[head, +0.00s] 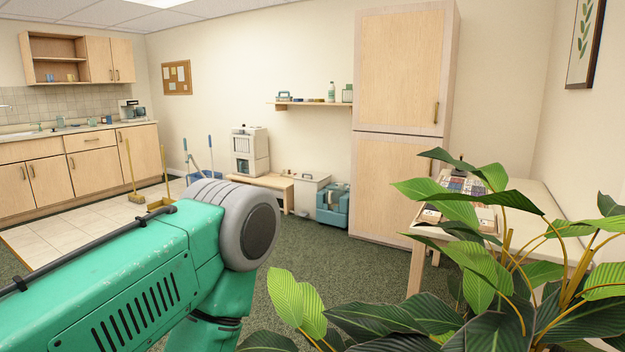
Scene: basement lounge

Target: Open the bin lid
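A small pale grey box with a flat top (308,179), probably the bin, stands on the carpet against the back wall. Its lid looks shut, with a small dark detail on top, but it is too small to be sure. My green left arm comes in from the left and fills the lower left, ending at a grey round joint. Neither gripper is in view. The bin is well beyond my arm, across the room.
A low wooden bench (273,181) with a white appliance (249,150) stands left of the bin; a teal case (333,205) and tall cabinet (398,185) stand right. A leafy plant (470,275) and table (535,197) crowd the right. Green carpet (330,252) is open mid-room.

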